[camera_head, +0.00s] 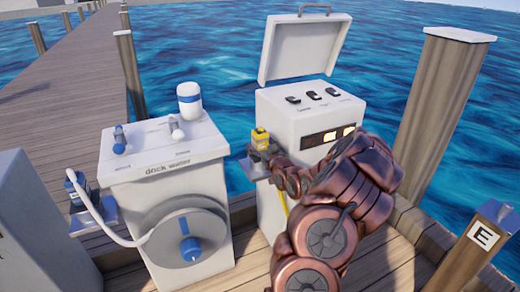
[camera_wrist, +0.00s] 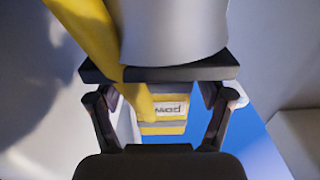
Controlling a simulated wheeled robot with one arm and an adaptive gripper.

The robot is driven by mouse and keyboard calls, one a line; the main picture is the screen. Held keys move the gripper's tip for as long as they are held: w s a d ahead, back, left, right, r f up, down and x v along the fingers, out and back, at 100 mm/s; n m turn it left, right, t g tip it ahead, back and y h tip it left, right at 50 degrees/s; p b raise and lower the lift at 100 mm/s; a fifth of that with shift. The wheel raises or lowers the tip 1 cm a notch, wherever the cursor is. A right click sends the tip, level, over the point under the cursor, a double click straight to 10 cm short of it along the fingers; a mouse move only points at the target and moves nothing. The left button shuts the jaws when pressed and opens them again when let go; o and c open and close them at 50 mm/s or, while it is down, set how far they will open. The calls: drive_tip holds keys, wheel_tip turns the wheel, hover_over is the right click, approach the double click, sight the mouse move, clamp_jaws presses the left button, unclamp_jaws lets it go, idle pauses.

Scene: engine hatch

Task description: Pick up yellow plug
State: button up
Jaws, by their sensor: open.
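The yellow plug (camera_head: 260,136) stands on a small side shelf of the white power box, with dark parts of my gripper (camera_head: 258,153) close at its base. In the wrist view the yellow plug (camera_wrist: 163,129) shows between the two fingers of my gripper (camera_wrist: 160,105), with a pale label on it. The fingers are open, one on each side, and gaps show beside the plug. A yellow cable runs down past a grey cylinder (camera_wrist: 175,30) and a dark plate (camera_wrist: 160,74). The plug's lower part is hidden in the head view.
The white power box (camera_head: 265,110) has an open lid (camera_head: 305,48) and several black switches. A dock water box (camera_head: 165,155) with a hose reel (camera_head: 188,245) stands to the left. Wooden posts (camera_head: 445,95) stand to the right, with water behind.

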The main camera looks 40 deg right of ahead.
drive_tip(key=shift+x, duration=1.25)
drive_tip(key=shift+a, duration=0.1)
clamp_jaws()
